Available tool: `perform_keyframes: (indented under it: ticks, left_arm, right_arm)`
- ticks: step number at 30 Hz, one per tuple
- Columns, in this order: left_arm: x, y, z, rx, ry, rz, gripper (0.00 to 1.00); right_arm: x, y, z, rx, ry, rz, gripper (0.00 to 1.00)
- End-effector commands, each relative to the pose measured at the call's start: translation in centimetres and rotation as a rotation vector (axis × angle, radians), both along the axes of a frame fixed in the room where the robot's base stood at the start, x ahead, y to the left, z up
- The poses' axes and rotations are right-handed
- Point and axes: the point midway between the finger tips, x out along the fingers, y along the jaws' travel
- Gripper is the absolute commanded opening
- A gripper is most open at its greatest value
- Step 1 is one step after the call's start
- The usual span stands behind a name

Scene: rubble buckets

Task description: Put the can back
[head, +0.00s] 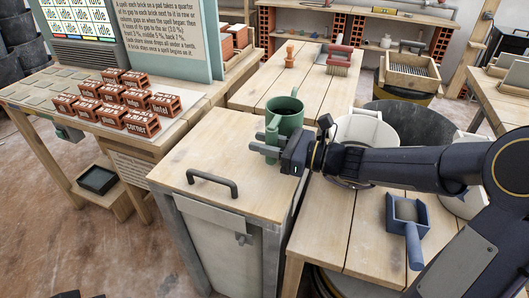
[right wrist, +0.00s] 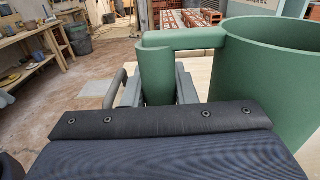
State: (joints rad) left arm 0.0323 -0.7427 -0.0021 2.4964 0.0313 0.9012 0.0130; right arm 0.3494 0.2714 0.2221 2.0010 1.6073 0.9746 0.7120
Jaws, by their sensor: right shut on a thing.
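The green can (head: 290,112) is at the far right part of a wooden lid (head: 225,150). It looks upright, and I cannot tell whether it rests on the lid or hangs just above it. My right gripper (head: 268,143) is shut on the can's upright handle, on its left side. In the right wrist view, the can (right wrist: 265,75) fills the right side, and its handle (right wrist: 156,75) stands between the fingers. The can's lower part is partly hidden by the gripper.
A black bar handle (head: 212,183) stands up from the lid. Lettered bricks (head: 125,100) sit on the bench at left. A brush (head: 339,62), a white bucket (head: 365,130) and a blue scoop (head: 407,215) are around the right-hand benches. The lid's front is mostly bare.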

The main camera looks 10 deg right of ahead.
Motion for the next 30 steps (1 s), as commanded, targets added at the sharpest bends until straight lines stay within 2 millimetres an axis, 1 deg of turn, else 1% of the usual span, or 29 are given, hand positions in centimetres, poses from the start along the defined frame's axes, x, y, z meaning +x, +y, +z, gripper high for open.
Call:
perform_keyframes:
  ticks: [1,4,11,16,17,21,22,30]
  left_arm:
    - [0.0,0.0,-0.5,0.0,0.0,0.0,0.36]
    - [0.0,0.0,-0.8,0.0,0.0,0.0,0.36]
    - [0.0,0.0,-0.7,0.0,0.0,0.0,0.36]
    - [0.0,0.0,-1.1,0.0,0.0,0.0,0.36]
    - [0.0,0.0,-1.1,0.0,0.0,0.0,0.36]
    - [0.0,0.0,-1.0,0.0,0.0,0.0,0.36]
    - [0.0,0.0,-1.0,0.0,0.0,0.0,0.36]
    - [0.0,0.0,-0.8,0.0,0.0,0.0,0.36]
  right_arm:
    - [0.0,0.1,-1.1,0.003,0.003,0.002,0.0]
    - [-0.1,0.1,-2.2,0.004,0.0,0.002,0.0]
    - [-0.1,0.1,-2.2,0.001,-0.003,0.002,0.0]
    - [-0.1,0.1,-2.7,0.002,-0.002,0.002,0.0]
    - [-0.1,0.1,-2.8,0.001,0.002,0.001,0.26]
    - [-0.1,0.1,-2.8,0.0,0.002,0.001,0.45]
    - [-0.1,0.1,-2.8,0.0,0.002,0.001,0.47]
    - [-0.1,0.1,-2.6,0.001,0.002,0.001,0.47]
